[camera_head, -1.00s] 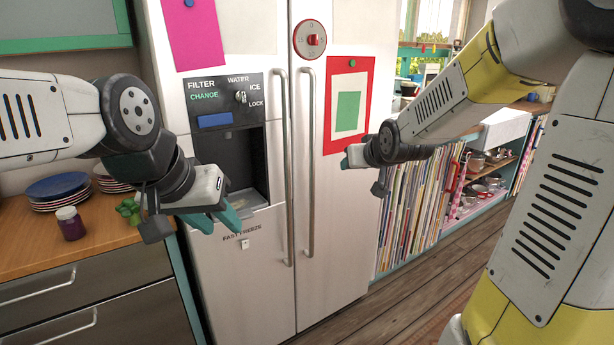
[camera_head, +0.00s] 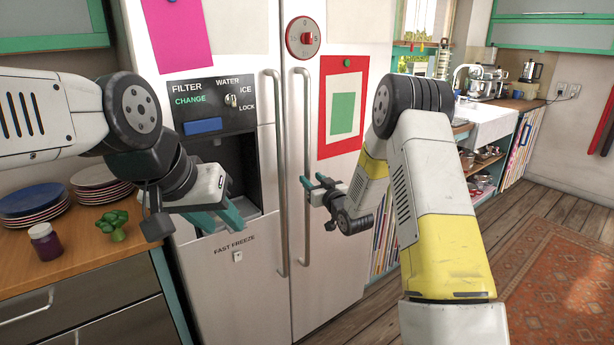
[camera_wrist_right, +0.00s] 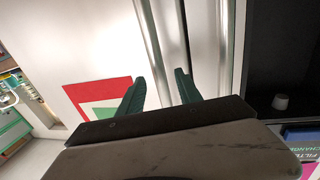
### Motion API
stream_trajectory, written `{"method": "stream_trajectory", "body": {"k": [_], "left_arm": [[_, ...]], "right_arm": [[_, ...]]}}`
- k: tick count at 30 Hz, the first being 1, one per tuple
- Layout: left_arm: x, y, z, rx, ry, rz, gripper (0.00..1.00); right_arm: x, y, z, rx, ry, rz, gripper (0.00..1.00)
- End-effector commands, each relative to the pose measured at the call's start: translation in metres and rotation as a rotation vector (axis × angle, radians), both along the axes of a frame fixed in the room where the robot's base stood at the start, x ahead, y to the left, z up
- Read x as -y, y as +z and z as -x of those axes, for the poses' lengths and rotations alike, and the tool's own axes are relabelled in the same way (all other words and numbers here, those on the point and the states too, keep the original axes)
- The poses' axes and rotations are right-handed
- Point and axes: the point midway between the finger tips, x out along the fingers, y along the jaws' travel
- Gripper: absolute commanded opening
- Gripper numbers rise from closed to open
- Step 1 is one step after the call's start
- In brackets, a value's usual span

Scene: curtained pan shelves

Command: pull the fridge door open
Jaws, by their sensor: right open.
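The fridge (camera_head: 340,25) stands upright with both doors closed. Its right door has a long vertical handle (camera_head: 306,110), and its left door has a similar handle (camera_head: 281,110). My right gripper (camera_head: 312,190) is open beside the right door's handle. In the right wrist view, that handle (camera_wrist_right: 150,40) runs down between the directions of the two fingertips (camera_wrist_right: 160,80); I cannot tell whether they touch it. The left door's handle (camera_wrist_right: 223,40) is further right there.
A wooden counter (camera_head: 85,235) at left holds stacked plates (camera_head: 45,197), a dark jar (camera_head: 46,241) and broccoli (camera_head: 113,225). A shelf (camera_head: 482,165) with pans stands right of the fridge. The wooden floor (camera_head: 510,200) and rug (camera_head: 560,265) at right are clear.

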Motion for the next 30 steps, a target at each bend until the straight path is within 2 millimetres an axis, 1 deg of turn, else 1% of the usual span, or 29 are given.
{"method": "stream_trajectory", "body": {"k": [1,3,6,9,12,18,19,25,30], "left_arm": [[0.0,0.0,0.0,0.0,0.0,0.0,0.36],[0.0,0.0,0.0,0.0,0.0,0.0,0.36],[0.0,0.0,0.0,0.0,0.0,0.0,0.36],[0.0,0.0,0.0,0.0,0.0,0.0,0.36],[0.0,0.0,0.0,0.0,0.0,0.0,0.36],[0.0,0.0,0.0,0.0,0.0,0.0,0.36],[0.0,0.0,0.0,0.0,0.0,0.0,0.36],[0.0,0.0,0.0,0.0,0.0,0.0,0.36],[0.0,0.0,0.0,0.0,0.0,0.0,0.36]], "right_arm": [[-0.004,0.0,-0.008,0.001,0.0,0.0,0.41],[-0.008,0.0,-0.018,0.001,-0.001,0.0,0.41],[-0.014,0.0,-0.029,0.0,0.0,0.001,0.41],[-0.017,0.0,-0.036,-0.001,-0.001,0.0,0.41],[-0.018,0.0,-0.04,-0.002,-0.001,0.001,0.41],[-0.018,0.0,-0.04,-0.002,-0.002,0.001,0.41],[-0.018,0.0,-0.04,-0.002,-0.002,0.001,0.4],[-0.018,0.0,-0.04,-0.002,-0.002,0.001,0.0],[-0.018,0.0,-0.04,-0.002,-0.002,0.001,0.0]]}}
